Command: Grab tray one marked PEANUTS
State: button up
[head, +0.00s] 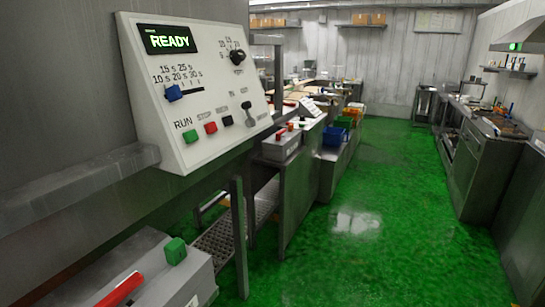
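No PEANUTS marking can be read in the head view. Several small coloured bins or trays stand on a low bench along the middle left: a blue one (333,136), a green one (343,122) and orange ones (355,108). They are too small to tell whether any bears a label. My gripper and arm are not in view.
A white control panel (205,90) reading READY, with a blue slider, knob, buttons and lever, fills the near left. A grey box (150,275) with a red handle and green block is below it. Steel counters (485,150) line the right. The green floor (385,225) between is clear.

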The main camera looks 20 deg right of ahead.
aim_at(510, 127)
jog(key=i+l+z, duration=0.25)
jog(key=z, duration=0.2)
jog(key=i+l+z, duration=0.2)
jog(key=z, duration=0.25)
jog(key=i+z, duration=0.75)
jog(key=i, duration=0.5)
jog(key=i+j+z, duration=0.25)
jog(key=i, duration=0.55)
jog(key=i+z, duration=0.45)
jog(key=i+j+z, duration=0.2)
jog(key=i+z, duration=0.2)
jog(key=i+j+z, duration=0.3)
jog(key=z, duration=0.15)
jog(key=i+j, duration=0.2)
jog(key=j, duration=0.4)
jog(key=i+j, duration=0.15)
jog(key=j, duration=0.45)
jog(key=i+j, duration=0.2)
jog(key=j, duration=0.4)
jog(key=i+j, duration=0.2)
jog(key=j, duration=0.4)
jog(key=i+j, duration=0.15)
jog(key=j, duration=0.45)
jog(key=i+j, duration=0.2)
jog(key=j, duration=0.4)
jog(key=i+j, duration=0.15)
jog(key=j, duration=0.45)
jog(key=i+j, duration=0.2)
jog(key=j, duration=0.4)
